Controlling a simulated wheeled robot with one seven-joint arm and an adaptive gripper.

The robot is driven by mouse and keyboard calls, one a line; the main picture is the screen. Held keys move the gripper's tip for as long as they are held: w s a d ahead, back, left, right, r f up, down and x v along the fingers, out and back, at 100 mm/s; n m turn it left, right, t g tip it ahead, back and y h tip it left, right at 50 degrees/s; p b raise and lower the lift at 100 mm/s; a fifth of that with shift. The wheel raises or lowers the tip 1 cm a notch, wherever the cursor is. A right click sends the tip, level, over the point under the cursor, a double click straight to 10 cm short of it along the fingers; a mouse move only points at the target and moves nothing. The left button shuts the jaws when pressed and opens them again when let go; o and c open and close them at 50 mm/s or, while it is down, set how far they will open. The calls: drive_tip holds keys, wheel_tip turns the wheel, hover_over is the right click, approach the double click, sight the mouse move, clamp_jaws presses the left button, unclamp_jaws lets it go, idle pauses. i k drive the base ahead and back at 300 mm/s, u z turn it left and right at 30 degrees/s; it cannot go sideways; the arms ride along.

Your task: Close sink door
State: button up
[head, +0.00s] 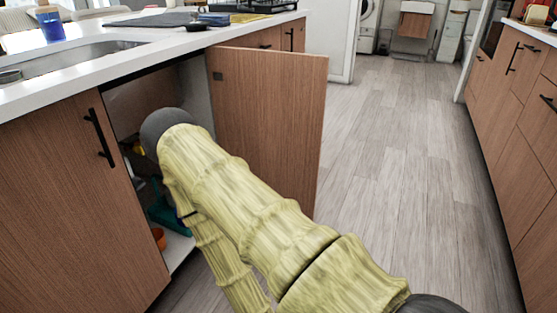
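The sink door (268,125) is a brown wood-grain panel, swung open to the right of the cabinet opening, its inner face partly in view. The closed neighbouring door (70,200) with a black handle (99,138) is on the left. My arm, in a pale yellow ribbed cover, reaches from the lower right to the cabinet opening and overlaps the open door's lower left part. My gripper does not show; it is hidden beyond the arm's dark rounded end. I cannot tell whether the arm touches the door.
A white countertop (150,40) with the sink basin (70,62) runs above the cabinet. Inside are a teal item (168,215) and an orange item (158,238). Grey floor (385,150) is clear to the right. More cabinets (510,100) line the right edge.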

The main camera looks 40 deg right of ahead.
sight(269, 106)
drive_tip(key=z, duration=2.55)
drive_tip(key=i, duration=3.45)
drive_tip(key=u, duration=3.7)
